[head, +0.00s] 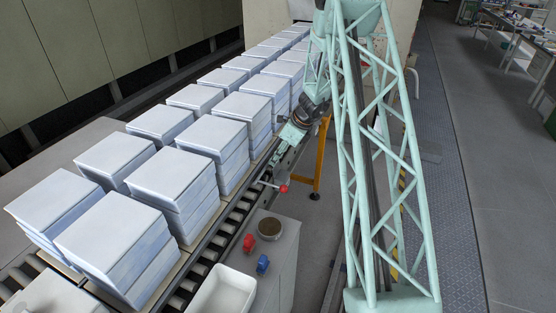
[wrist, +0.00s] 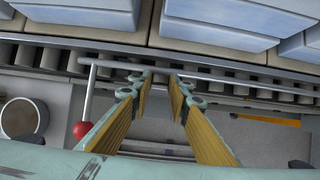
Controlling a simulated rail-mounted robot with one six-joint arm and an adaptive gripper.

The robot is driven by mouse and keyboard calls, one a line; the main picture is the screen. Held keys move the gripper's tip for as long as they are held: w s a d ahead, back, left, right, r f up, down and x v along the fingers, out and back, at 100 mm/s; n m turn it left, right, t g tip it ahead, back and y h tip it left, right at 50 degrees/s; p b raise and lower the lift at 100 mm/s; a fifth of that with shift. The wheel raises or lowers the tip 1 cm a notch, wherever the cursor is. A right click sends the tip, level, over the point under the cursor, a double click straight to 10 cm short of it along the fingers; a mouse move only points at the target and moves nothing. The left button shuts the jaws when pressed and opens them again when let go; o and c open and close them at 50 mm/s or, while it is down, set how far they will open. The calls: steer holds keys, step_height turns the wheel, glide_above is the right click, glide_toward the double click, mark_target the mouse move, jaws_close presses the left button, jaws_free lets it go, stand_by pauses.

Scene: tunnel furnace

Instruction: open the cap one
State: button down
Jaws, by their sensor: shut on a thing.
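My gripper (head: 272,168) is beside the roller conveyor, low over its near edge. In the wrist view its two yellow-padded fingers (wrist: 165,76) close in at the tips on a thin grey metal rod (wrist: 118,65). The rod bends at the left and ends in a red ball knob (wrist: 83,129), which hangs left of the fingers. The red knob also shows in the head view (head: 283,189), just below the gripper. I cannot tell which thing is cap one.
Stacks of pale blue-white boxes (head: 190,145) fill the conveyor behind the gripper. A grey cabinet (head: 285,255) in front carries a round bowl (head: 270,228), small red (head: 249,242) and blue (head: 262,264) items, and a white tray (head: 222,292).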

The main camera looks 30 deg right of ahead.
steer(key=shift+w+a, duration=0.1)
steer(key=shift+w, duration=0.05)
steer(key=c, duration=2.4)
jaws_free()
steer(key=shift+r, duration=0.2)
steer(key=shift+v, duration=5.85)
steer(key=shift+f, duration=0.1)
